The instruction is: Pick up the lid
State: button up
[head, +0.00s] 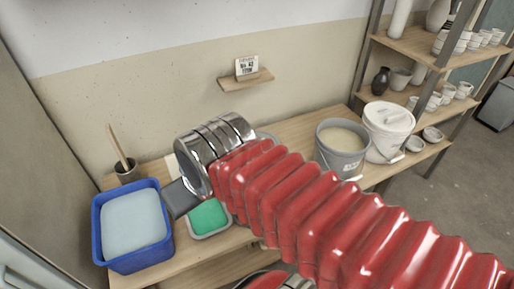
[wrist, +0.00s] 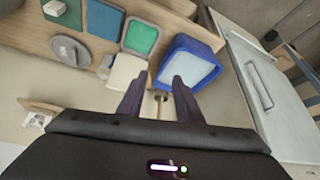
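A round grey disc with a small raised part on top, which looks like the lid (wrist: 68,50), lies on the wooden bench at the upper left of the wrist view. In the head view, only a grey rim (head: 265,136) shows behind my arm, and I cannot tell for sure that it is the same disc. My gripper (wrist: 158,95) is open and empty, its two dark fingers apart, with the lid off to their left. In the head view my arm hides much of the bench, and the dark gripper end shows near the blue tub.
A blue tub (head: 136,225) of pale liquid and a green tray (head: 208,217) stand at the bench's left. A pot with a stick (head: 126,168) is behind. A grey bucket (head: 342,145) and white lidded bucket (head: 388,130) stand right. A small wall shelf (head: 246,80) holds a card.

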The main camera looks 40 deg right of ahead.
jog(key=w+d+f+m, duration=0.1)
jog(key=w+d+f, duration=0.2)
jog(key=w+d, duration=0.75)
jog(key=w+d+f, duration=0.2)
jog(key=w+d, duration=0.5)
jog(key=w, duration=0.6)
jog(key=w+d+f+m+h, duration=0.1)
jog(key=w+d+f, duration=0.1)
jog(key=d+f, duration=0.7)
jog(key=w+d+f+m, duration=0.1)
jog(key=w+d+f, duration=0.1)
jog(key=d+f, duration=0.8)
jog(key=d, duration=0.6)
jog(key=shift+w+d+h, duration=0.15)
jog(key=shift+w+h, duration=0.15)
jog(key=shift+h, duration=0.1)
jog(key=shift+f, duration=0.1)
jog(key=shift+x, duration=4.2)
jog(key=shift+w+f, duration=0.1)
jog(key=shift+w, duration=0.05)
